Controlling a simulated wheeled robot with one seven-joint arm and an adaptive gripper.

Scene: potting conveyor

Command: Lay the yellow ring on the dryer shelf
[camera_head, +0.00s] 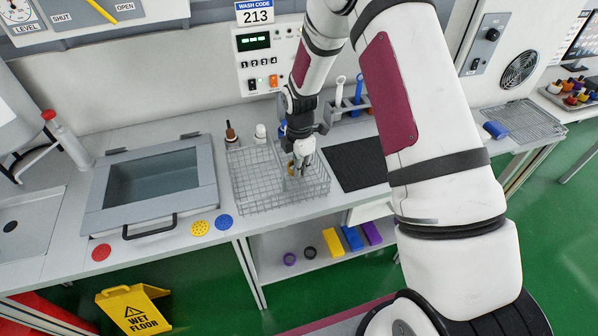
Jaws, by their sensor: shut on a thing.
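My gripper (299,163) points down over the wire basket (258,203) on the counter. It is shut on a small yellow thing, which appears to be the yellow ring (291,167), low inside the basket. The fingers hide much of the ring, and I cannot tell whether it still touches the basket floor. A wire rack (527,121) below a round fan (519,69) at the far right looks like the dryer shelf. A blue cylinder (495,129) lies on its left end; the rest of the rack is bare.
A black mat (357,164) lies right of the basket. A holder with white and blue tools (348,101) and small bottles (231,133) stand behind. A lidded basin (152,180) is at left. Coloured blocks (352,238) and rings (289,259) sit on the lower shelf.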

